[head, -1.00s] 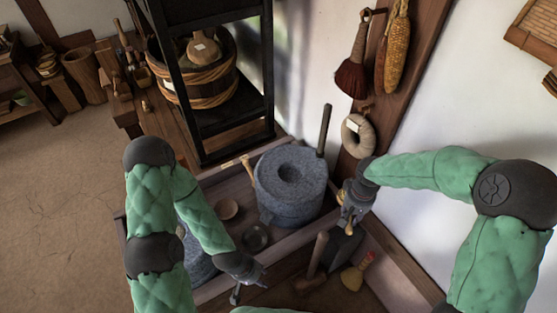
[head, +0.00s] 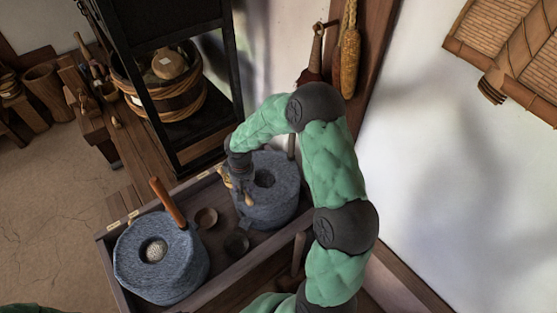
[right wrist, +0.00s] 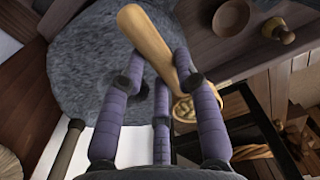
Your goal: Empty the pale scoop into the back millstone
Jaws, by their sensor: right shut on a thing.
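The back millstone (head: 285,182) is a grey stone drum with a hollow in its top, at the far end of the trough. My right gripper (head: 237,180) is over its left side, shut on the pale scoop (head: 224,178). In the right wrist view, the scoop's pale handle (right wrist: 148,40) lies slanting between the fingers. The scoop's bowl (right wrist: 185,108) appears just beyond the fingers, with pale lumps in it. My left gripper is out of view.
A front millstone (head: 190,262) with an orange-brown handle (head: 168,202) has pale grain in its hollow. A brown dish (head: 206,218) and a dark dish (head: 236,243) lie between the stones. A black shelf frame (head: 178,75) stands behind, with the wall to the right.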

